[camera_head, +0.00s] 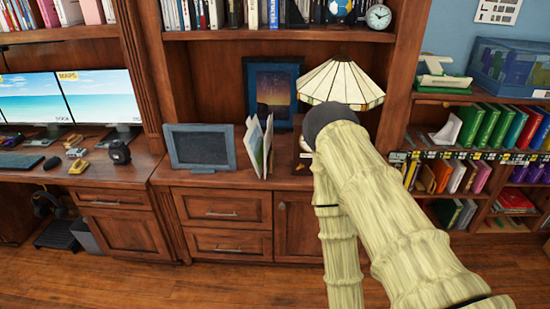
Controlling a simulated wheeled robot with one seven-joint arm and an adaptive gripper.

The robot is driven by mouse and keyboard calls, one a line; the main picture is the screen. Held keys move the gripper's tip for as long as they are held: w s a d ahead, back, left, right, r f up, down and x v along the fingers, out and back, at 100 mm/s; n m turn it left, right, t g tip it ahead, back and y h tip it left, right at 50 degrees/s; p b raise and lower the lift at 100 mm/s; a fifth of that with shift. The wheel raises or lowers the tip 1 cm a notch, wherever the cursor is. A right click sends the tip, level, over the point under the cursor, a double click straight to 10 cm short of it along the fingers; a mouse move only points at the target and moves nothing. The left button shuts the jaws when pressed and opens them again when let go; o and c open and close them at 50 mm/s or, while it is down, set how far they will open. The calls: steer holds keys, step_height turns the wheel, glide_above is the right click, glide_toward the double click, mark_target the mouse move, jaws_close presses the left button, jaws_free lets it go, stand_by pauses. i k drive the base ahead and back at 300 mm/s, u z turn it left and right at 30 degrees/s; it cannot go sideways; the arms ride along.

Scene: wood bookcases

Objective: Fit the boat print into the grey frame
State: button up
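The grey frame (200,148) stands upright on the wooden cabinet top, left of centre. Its inner area looks plain dark grey, with no picture visible in it. Just right of it, several thin prints or cards (256,146) stand upright, seen nearly edge-on. Some colour shows on their faces, but I cannot tell whether one is the boat print. My arm, in a pale ribbed cover, fills the right of centre and bends at a dark joint. Its end, with my gripper, is not visible.
A dark blue frame with a night-sky picture (272,90) stands behind the cards. A stained-glass lamp (340,82) is behind my arm, which hides part of the cabinet top. Monitors (98,97) stand on the left desk. A bookcase (463,155) is at right. Wood floor (190,283) is clear in front.

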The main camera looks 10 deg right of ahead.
mark_target(201, 149)
steer(key=z, duration=0.95)
steer(key=i, duration=1.65)
steer(key=u, duration=0.9)
